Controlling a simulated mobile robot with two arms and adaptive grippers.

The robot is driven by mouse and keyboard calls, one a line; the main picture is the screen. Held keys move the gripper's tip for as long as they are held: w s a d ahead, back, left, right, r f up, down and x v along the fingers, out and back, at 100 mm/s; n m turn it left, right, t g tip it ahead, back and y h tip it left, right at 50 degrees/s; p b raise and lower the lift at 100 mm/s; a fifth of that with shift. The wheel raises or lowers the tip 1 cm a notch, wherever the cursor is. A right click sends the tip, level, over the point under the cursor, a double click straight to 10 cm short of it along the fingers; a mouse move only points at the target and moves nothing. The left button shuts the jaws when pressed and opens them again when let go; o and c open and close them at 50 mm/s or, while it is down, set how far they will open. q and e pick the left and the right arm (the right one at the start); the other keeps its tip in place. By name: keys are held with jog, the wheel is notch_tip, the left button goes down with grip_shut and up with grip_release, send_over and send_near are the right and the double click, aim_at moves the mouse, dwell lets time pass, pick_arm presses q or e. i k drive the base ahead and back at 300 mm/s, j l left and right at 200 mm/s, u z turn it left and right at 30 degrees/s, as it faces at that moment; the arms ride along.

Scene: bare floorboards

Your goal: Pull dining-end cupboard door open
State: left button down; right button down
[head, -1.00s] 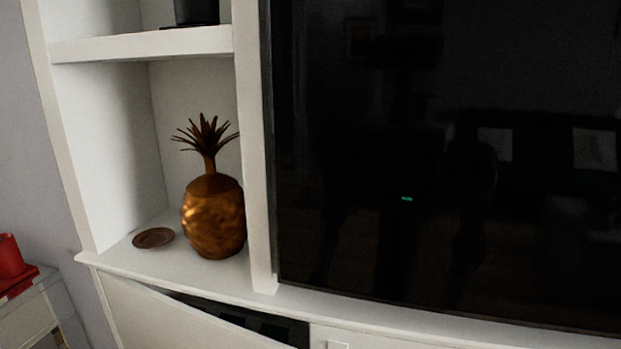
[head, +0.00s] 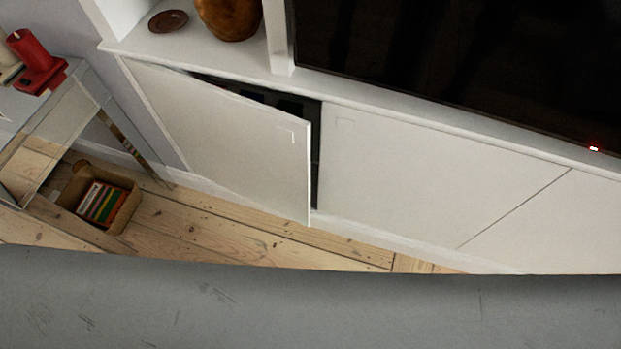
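A white cupboard door (head: 225,140) in the low white unit stands partly open in the head view, left of centre. Its free edge is on the right, swung out from the unit, and a small handle mark shows near its top right corner. A dark gap (head: 317,150) shows the cupboard's inside behind that edge and along the top. To its right, another white door (head: 420,165) is shut. I cannot tell from the picture which end is the dining end. Neither of my grippers is in view.
A glass side table (head: 75,110) with a red candle holder (head: 38,65) stands at the left. A box of books (head: 100,200) sits on the floor beneath it. Bare floorboards (head: 230,235) lie before the door. A grey surface (head: 300,310) fills the bottom of the view.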

aim_at(230, 140)
jog(key=k+l+z, duration=0.1)
jog(key=l, duration=0.5)
jog(key=k+l+z, duration=0.1)
jog(key=l, duration=0.55)
jog(key=k+l+z, duration=0.1)
jog(key=l, duration=0.5)
